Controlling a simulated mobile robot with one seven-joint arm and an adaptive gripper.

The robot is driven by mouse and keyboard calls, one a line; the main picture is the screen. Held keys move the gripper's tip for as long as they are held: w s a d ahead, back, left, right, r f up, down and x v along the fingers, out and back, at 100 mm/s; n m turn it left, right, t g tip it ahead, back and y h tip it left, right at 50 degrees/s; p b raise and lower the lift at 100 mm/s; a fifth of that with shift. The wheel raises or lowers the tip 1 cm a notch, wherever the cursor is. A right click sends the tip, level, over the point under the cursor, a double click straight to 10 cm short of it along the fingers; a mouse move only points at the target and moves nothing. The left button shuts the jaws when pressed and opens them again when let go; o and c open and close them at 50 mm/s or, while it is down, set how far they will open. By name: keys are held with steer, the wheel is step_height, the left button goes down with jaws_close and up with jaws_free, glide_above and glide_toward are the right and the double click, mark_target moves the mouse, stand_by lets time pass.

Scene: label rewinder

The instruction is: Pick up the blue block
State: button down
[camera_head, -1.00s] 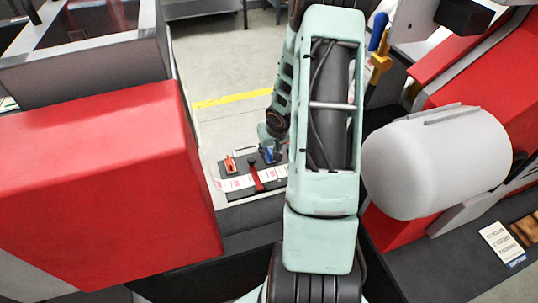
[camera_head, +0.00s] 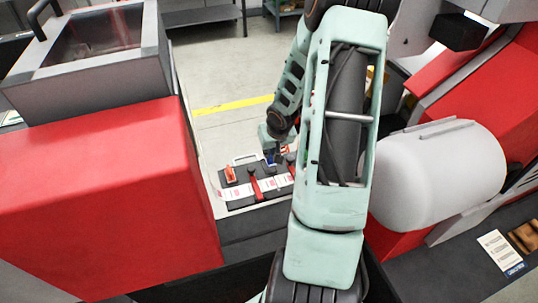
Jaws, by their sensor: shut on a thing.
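The blue block (camera_head: 269,157) shows as a small blue patch at the back of the dark plate (camera_head: 240,205) in the middle of the view. My gripper (camera_head: 272,161) is small and far off at the end of my arm. It is shut on the blue block and partly hides it. Whether the block is clear of the plate is hard to tell at this size. My arm covers the plate's right end.
An orange block (camera_head: 230,174) and a red lever (camera_head: 255,188) stand on the plate, with a white label strip (camera_head: 238,191) across it. Red machine housings flank it left (camera_head: 100,190) and right (camera_head: 500,130). A white cylinder (camera_head: 435,175) stands right of my arm.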

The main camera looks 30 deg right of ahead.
steer(key=s+a+r+p, duration=0.2)
steer(key=s+r+p, duration=0.2)
steer(key=s+r, duration=0.5)
steer(key=s, duration=0.4)
steer(key=shift+a, duration=0.2)
steer(key=shift+f, duration=0.1)
steer(key=b+x, duration=0.3)
steer(key=b, duration=0.1)
steer(key=w+b+x, duration=0.1)
steer(key=b+x, duration=0.2)
steer(key=x, duration=0.1)
steer(key=w+b+x, duration=0.1)
steer(key=b+x, duration=0.3)
steer(key=shift+w+a+r+b, duration=0.2)
steer(key=shift+a+b, duration=0.05)
steer(key=shift+b, duration=0.1)
steer(key=shift+r, duration=0.2)
steer(key=shift+f, duration=0.2)
